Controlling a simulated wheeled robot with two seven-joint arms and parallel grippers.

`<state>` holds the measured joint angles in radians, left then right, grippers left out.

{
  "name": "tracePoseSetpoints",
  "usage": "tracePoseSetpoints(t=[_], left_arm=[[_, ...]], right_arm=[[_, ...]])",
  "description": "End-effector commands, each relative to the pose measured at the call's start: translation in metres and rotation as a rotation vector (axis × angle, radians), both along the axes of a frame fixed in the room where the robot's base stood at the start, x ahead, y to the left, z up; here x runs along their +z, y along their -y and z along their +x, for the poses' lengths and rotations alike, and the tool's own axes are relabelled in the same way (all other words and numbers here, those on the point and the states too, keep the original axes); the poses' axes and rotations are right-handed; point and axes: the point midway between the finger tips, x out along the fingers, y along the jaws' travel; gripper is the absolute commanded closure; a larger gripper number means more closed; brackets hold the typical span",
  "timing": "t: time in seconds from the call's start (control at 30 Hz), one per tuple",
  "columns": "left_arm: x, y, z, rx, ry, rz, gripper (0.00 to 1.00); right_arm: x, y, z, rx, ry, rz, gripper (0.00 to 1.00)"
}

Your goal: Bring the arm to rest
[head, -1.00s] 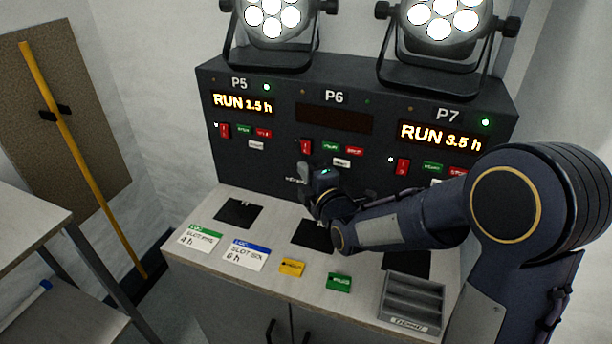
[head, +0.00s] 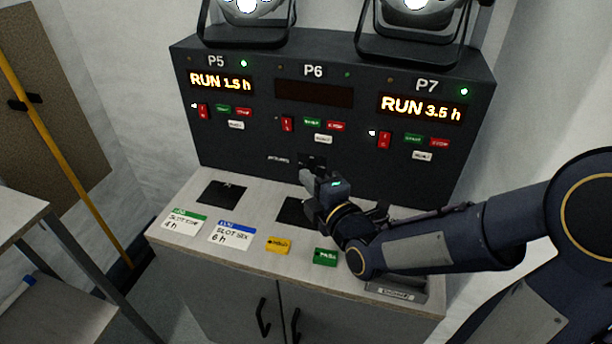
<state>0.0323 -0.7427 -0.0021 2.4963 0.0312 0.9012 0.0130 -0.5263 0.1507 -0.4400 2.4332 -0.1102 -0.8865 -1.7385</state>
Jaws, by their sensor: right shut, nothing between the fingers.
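My right arm comes in from the right in the head view. My right gripper (head: 308,190) is shut and empty, over the counter in front of the P6 section of the dark control panel (head: 345,175). It hides part of the middle black pad (head: 292,209). The P5 display (head: 220,82) reads RUN 1.5 h and the P7 display (head: 421,107) reads RUN 3.5 h, each with a green light. The P6 display (head: 314,93) is dark. My left gripper is not in view.
The counter (head: 180,211) holds a left black pad (head: 222,193), two slot cards (head: 184,222) (head: 232,235), a yellow tag (head: 278,245), a green tag (head: 325,257) and a grey tray (head: 397,293) partly behind my arm. Two lamps stand on top. A shelf (head: 22,215) is at left.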

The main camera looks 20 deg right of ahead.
Motion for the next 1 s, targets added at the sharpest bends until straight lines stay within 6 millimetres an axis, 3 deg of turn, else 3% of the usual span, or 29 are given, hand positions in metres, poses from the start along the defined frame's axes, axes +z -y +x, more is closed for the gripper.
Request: tracePoseSetpoints(t=[0.37, 0.47, 0.57, 0.67, 0.8, 1.0], left_arm=[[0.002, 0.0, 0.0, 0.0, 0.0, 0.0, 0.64], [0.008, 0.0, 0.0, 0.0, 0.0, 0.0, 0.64], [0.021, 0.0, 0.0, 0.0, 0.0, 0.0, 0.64], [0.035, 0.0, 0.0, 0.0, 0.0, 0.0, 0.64], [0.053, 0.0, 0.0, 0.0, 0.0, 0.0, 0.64], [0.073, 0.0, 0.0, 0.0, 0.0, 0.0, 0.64]], right_arm=[[0.001, 0.002, 0.0, -0.003, -0.013, 0.02, 1.0], [0.005, 0.01, -0.006, -0.018, -0.09, 0.128, 1.0], [0.009, 0.024, -0.021, -0.056, -0.251, 0.353, 1.0], [0.014, 0.036, -0.05, -0.128, -0.461, 0.645, 1.0], [0.02, 0.046, -0.106, -0.297, -0.753, 1.036, 1.0], [0.026, 0.047, -0.189, -0.63, -1.047, 1.43, 1.0]])
